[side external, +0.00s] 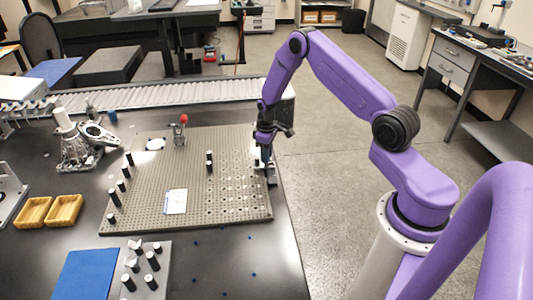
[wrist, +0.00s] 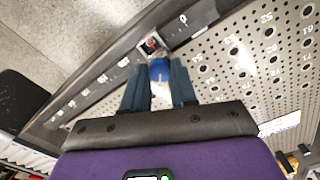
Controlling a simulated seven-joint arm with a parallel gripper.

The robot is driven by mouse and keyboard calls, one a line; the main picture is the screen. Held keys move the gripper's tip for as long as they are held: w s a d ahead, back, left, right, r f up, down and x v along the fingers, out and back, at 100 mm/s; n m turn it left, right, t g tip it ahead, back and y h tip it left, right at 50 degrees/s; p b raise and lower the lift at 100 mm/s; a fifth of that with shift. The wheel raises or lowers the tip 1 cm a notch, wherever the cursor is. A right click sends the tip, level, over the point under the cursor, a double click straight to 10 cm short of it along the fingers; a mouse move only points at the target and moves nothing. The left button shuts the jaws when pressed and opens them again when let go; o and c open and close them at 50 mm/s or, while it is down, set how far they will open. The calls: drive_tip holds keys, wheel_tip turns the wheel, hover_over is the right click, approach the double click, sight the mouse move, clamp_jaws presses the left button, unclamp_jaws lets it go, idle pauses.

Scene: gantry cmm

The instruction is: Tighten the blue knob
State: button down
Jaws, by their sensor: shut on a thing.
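The blue knob (wrist: 159,70) shows in the wrist view, between the two fingers of my gripper (wrist: 160,84). It sits near the edge of the perforated plate, beside a small fixture with a red spot (wrist: 152,44). The fingers are closed in around the knob, one on each side. In the side external view my gripper (side external: 266,155) points down at the right edge of the perforated plate (side external: 225,212). The knob is mostly hidden there by the fingers.
Black posts (side external: 209,161) stand on the plate, with a red-topped clamp (side external: 181,130) at its back. A white card (side external: 176,201) lies on it. Yellow bins (side external: 64,210) and a blue mat (side external: 86,275) are at left. A roller conveyor (side external: 180,94) runs behind.

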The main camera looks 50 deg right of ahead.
drive_tip(key=shift+m, duration=1.6)
drive_tip(key=c, duration=0.9)
unclamp_jaws()
wheel_tip(320, 180, up, 18)
drive_tip(key=shift+f, duration=0.25)
